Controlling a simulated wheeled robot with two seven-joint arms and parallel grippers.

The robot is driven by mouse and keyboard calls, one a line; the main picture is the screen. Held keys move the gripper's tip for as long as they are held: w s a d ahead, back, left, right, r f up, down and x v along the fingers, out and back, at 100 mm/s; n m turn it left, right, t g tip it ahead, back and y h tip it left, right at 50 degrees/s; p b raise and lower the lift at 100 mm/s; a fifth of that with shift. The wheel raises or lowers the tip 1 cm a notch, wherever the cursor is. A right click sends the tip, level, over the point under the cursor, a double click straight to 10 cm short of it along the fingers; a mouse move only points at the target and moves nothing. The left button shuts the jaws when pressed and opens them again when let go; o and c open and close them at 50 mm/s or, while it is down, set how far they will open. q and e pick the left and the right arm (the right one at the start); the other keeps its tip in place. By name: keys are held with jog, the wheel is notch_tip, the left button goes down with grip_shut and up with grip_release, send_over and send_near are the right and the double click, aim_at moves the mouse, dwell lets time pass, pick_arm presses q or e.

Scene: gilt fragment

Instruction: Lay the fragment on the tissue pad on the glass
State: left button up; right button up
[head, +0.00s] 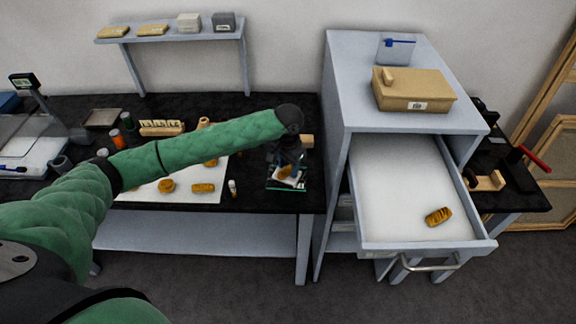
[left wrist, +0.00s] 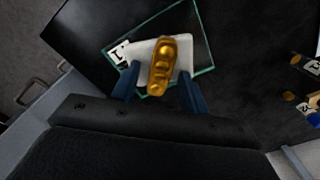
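A gold, carved fragment (left wrist: 160,68) shows in the left wrist view over the white tissue pad (left wrist: 144,50) and appears to lie on it. The pad lies on a green-edged glass plate (left wrist: 203,50). My left gripper (left wrist: 160,80) has its two blue fingers on either side of the fragment, with a visible gap to it; they look open. In the head view the left gripper (head: 287,160) points down over the glass (head: 288,186), and the fragment (head: 286,171) shows just below it. The pad is mostly hidden there. My right gripper is out of view.
An open drawer (head: 400,190) right of the bench holds another gold piece (head: 438,217). A cardboard box (head: 412,89) stands on the cabinet. More gold pieces lie on a white sheet (head: 190,187) left of the glass, with a small vial (head: 232,188) between.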

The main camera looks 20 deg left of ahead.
aim_at(288, 168)
pick_arm(q)
jog(key=shift+r, duration=0.1)
jog(key=shift+r, duration=0.25)
notch_tip(288, 168, up, 2)
jog(key=shift+r+b, duration=0.1)
jog(key=shift+b, duration=0.7)
notch_tip(288, 168, up, 9)
jog(key=b, duration=0.3)
jog(key=shift+r, duration=0.2)
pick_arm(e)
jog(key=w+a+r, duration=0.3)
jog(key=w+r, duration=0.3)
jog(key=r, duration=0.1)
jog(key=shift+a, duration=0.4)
pick_arm(q)
jog(key=shift+d+f, duration=0.1)
